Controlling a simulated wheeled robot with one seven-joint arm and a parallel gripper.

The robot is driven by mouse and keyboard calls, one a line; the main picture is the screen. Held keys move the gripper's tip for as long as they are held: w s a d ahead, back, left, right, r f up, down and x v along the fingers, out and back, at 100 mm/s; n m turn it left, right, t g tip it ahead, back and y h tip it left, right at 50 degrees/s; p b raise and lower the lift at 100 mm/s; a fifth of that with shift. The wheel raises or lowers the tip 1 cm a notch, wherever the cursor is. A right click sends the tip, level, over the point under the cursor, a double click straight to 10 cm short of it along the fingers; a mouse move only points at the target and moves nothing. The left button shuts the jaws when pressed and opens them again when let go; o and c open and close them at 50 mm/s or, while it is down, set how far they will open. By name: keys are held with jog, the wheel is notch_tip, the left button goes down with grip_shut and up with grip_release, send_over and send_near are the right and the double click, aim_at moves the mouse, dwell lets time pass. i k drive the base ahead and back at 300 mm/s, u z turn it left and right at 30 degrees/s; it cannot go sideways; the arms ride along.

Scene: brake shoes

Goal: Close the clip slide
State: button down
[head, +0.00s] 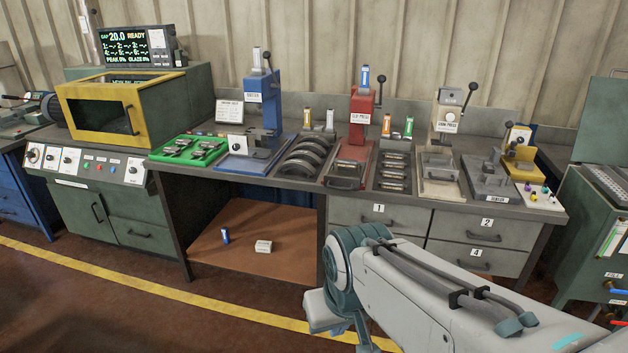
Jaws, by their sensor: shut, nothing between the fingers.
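The red clip press (361,132) stands on the bench near the middle of the head view. It has a white name label, a blue-and-white cartridge on top and a black-knobbed lever at its right. A dark slide with a bar handle (344,182) sits low at the front of its red base, near the bench's front edge. It appears drawn out toward the front, but its exact position is too small to tell. My arm (410,296) reaches in from the lower right, below and in front of the bench.
A rack of curved shoes (302,158) lies left of the clip press, and a tray of small parts (395,172) lies right. A blue press (262,108) and a beige press (447,125) stand farther out. Drawers (380,214) are below; the floor in front is clear.

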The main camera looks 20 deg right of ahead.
aim_at(348, 179)
jog(key=z, duration=0.35)
jog(key=i, duration=0.7)
jog(key=z, duration=0.85)
jog(key=i, duration=0.25)
jog(key=z, duration=0.25)
